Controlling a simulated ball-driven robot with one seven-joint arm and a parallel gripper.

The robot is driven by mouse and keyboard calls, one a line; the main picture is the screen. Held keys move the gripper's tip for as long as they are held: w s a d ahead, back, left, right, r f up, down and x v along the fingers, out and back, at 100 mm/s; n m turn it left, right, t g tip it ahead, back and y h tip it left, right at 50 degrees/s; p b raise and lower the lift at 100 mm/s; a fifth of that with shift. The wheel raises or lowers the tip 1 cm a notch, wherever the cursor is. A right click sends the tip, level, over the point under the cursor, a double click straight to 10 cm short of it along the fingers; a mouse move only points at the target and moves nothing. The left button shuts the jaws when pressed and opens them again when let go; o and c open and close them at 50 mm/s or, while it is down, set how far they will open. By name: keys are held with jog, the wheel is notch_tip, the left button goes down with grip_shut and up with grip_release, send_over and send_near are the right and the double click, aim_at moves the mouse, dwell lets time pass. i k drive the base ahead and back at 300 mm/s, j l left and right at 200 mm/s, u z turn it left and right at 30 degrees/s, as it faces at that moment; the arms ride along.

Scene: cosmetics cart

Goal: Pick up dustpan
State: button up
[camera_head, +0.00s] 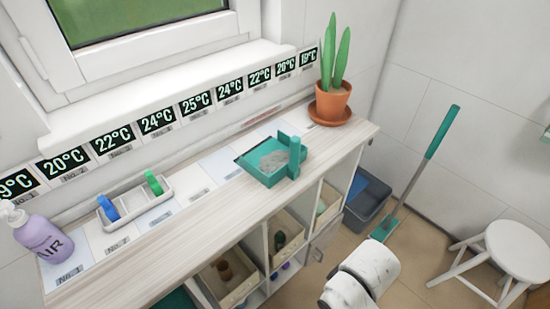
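The teal dustpan (265,177) lies on the right part of the long wooden cart top, with a patch of grey matter in its pan. A teal upright piece (295,158) stands at its right side, apparently its handle. The dustpan sits in front of the plant pot and apart from it. My gripper's fingers are not in view. Only white, rounded, marbled parts show at the bottom, which may be my arm, well below and to the right of the dustpan.
A potted plant (332,102) stands at the cart's far end. A white tray (135,207) with blue and green items and a purple bottle (43,238) are at left. A teal-handled broom (443,132), grey bin (368,205) and white stool (518,247) stand at right.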

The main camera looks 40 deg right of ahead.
aim_at(272, 160)
jog(key=u, duration=2.1)
jog(key=i+u, duration=0.1)
jog(key=u, duration=0.3)
jog(key=i+u, duration=0.1)
jog(key=u, duration=0.3)
jog(key=i+l+u, duration=0.1)
jog(key=u, duration=0.35)
jog(key=l+u, duration=0.15)
jog(key=u, duration=0.25)
jog(key=i+l+u, duration=0.15)
jog(key=u, duration=0.25)
jog(key=i+l+u, duration=0.1)
jog(key=l+u, duration=0.7)
jog(key=l, duration=0.15)
jog(key=l+u, duration=0.15)
jog(key=l, duration=0.65)
jog(key=u, duration=5.35)
